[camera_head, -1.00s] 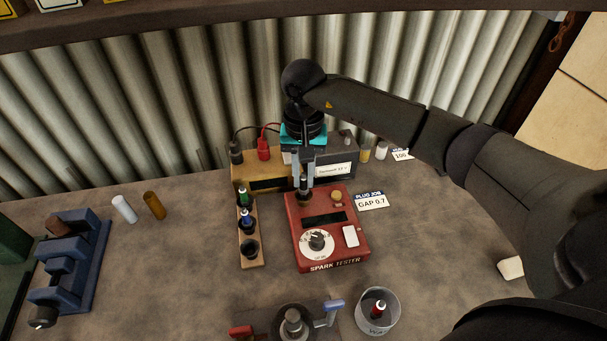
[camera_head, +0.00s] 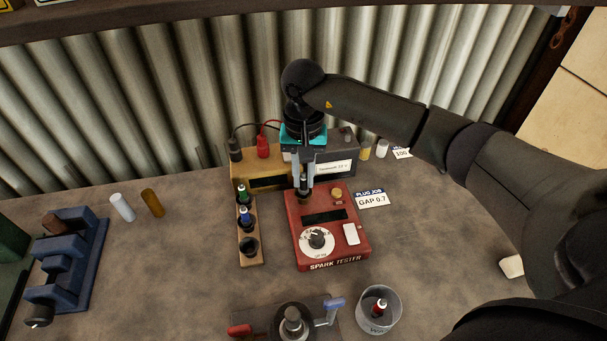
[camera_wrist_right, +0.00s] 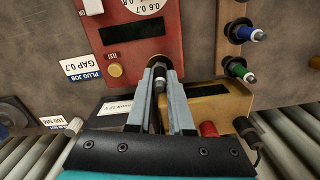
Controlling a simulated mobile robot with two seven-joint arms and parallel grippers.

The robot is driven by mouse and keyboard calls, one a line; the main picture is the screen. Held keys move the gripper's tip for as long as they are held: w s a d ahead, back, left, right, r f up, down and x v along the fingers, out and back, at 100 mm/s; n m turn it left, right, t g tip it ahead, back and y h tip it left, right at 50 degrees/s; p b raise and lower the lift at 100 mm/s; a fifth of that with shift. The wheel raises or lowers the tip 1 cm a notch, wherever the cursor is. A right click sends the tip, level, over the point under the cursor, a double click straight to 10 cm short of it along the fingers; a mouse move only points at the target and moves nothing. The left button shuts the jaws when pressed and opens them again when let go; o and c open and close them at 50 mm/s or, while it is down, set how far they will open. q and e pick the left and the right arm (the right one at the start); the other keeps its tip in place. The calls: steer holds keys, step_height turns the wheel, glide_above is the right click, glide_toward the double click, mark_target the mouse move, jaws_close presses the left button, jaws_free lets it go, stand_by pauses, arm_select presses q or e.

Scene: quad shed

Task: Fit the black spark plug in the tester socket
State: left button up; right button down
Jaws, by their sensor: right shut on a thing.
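The red spark tester (camera_head: 335,258) lies on the bench; its socket (camera_wrist_right: 174,66) is at the far left corner in the head view. My right gripper (camera_head: 303,188) points down at that corner, its two fingers shut on the black spark plug (camera_wrist_right: 158,85). The plug also shows as a dark shape between the fingertips in the head view (camera_head: 304,182). It stands about upright with its lower end at the socket opening. The fingers hide part of the socket, so I cannot tell how deep the plug sits. My left gripper is not in view.
A wooden rack (camera_head: 256,262) with green and blue plugs stands left of the tester. A cup (camera_head: 392,318) holding a red plug and a clamp fixture (camera_head: 292,318) are in front.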

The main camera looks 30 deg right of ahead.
steer(key=shift+f+b, duration=0.4)
stand_by(0.3)
steer(key=shift+c, duration=1.7)
jaws_free()
steer(key=shift+r+p, duration=2)
steer(key=shift+r, duration=1.55)
steer(key=shift+f, duration=0.1)
